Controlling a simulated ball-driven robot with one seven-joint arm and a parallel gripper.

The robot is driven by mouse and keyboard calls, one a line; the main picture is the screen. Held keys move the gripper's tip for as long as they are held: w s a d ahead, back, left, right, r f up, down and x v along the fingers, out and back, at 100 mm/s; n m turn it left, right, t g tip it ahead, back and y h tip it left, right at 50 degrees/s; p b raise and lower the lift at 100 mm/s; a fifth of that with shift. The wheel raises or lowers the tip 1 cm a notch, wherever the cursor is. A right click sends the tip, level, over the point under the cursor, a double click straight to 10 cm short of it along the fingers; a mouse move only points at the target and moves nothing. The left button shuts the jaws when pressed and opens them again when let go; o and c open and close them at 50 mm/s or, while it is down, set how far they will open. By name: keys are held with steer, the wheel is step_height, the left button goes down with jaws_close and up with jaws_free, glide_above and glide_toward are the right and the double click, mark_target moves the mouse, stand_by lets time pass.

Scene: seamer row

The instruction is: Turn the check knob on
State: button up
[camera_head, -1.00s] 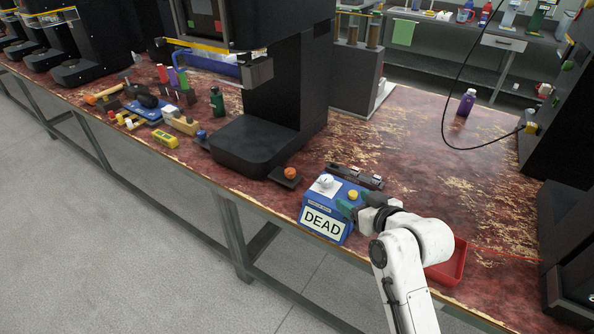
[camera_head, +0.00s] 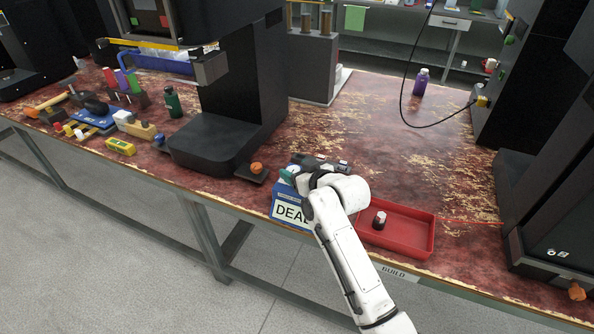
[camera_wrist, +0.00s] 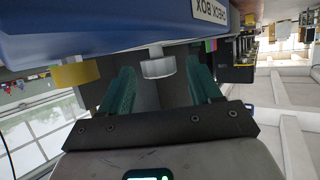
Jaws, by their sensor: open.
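The blue check box (camera_head: 286,207) stands at the bench's front edge, with a white sign reading "DEAD", partly hidden by my arm. In the wrist view the check box (camera_wrist: 110,25) fills the top, with its "CHECK BOX" label upside down. A white knob (camera_wrist: 158,65) sticks out from it, and a yellow button (camera_wrist: 78,74) is to its left. My gripper (camera_wrist: 162,80) is open, its green fingers on either side of the white knob with gaps showing. In the head view my gripper (camera_head: 288,176) is over the box top and hides the knob.
A red tray (camera_head: 425,245) holding a small dark bottle (camera_head: 380,219) with a pale cap is right of my arm. An orange knob (camera_head: 256,168) on a dark plate sits left of the box. A dark machine (camera_head: 215,150) stands behind it. The bench middle right is clear.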

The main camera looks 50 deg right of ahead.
steer(key=shift+w, duration=0.1)
steer(key=c, duration=1)
